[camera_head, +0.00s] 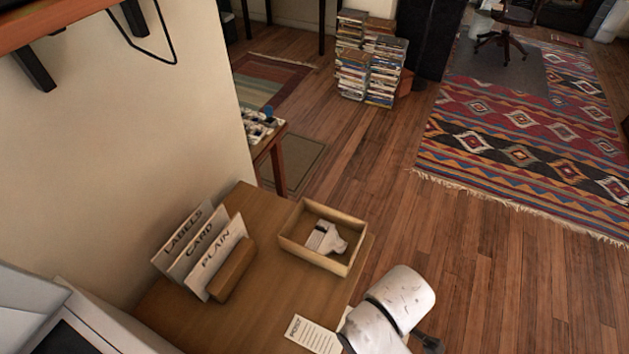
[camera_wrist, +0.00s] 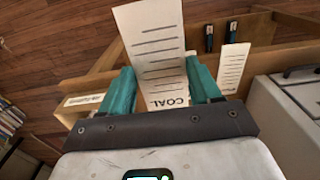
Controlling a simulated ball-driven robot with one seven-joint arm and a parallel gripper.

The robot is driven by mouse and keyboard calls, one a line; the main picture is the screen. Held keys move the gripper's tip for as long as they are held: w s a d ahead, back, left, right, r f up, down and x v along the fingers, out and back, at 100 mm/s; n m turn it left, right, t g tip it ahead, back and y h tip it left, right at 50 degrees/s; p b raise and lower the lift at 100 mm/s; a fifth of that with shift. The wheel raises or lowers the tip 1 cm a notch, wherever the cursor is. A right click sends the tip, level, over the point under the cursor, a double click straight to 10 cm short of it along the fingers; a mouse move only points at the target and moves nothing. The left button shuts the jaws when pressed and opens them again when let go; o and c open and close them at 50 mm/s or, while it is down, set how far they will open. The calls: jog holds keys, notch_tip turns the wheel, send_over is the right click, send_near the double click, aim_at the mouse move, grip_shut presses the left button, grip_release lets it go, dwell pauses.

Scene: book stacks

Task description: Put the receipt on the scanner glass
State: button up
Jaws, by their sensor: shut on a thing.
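In the wrist view my gripper (camera_wrist: 162,88) has its two teal fingers on either side of a white printed slip marked COAL (camera_wrist: 150,40). It is shut on this slip, which lies between the fingers and extends beyond them. The slip's held edges are partly hidden. A pale machine (camera_wrist: 297,95) stands at the right in the wrist view. A grey-white machine (camera_head: 105,325) with a dark panel stands at the lower left in the head view; I cannot tell for sure which surface is scanner glass.
A sorter (camera_head: 232,270) marked LABELS, CARD and PLAIN stands on the wooden desk (camera_head: 285,300). A shallow wooden tray (camera_head: 340,262) holds a pale object. A POST slip (camera_head: 313,335) lies near the front. Another slip (camera_wrist: 233,68) lies beside the held one.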

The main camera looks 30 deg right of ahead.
jog(key=w+f+m, duration=0.2)
jog(key=w+m, duration=0.5)
jog(key=w, duration=1)
jog(key=s+a+r+n, duration=0.2)
jog(key=s+a+n, duration=0.5)
jog(key=s+a, duration=0.9)
send_over(253, 327)
jog(key=f, duration=0.8)
jog(key=shift+s+d+f+b, duration=0.15)
jog(key=shift+s+f+b, duration=0.15)
jog(key=shift+f+b, duration=0.1)
jog(key=shift+w+f, duration=0.25)
jog(key=shift+f, duration=1.65)
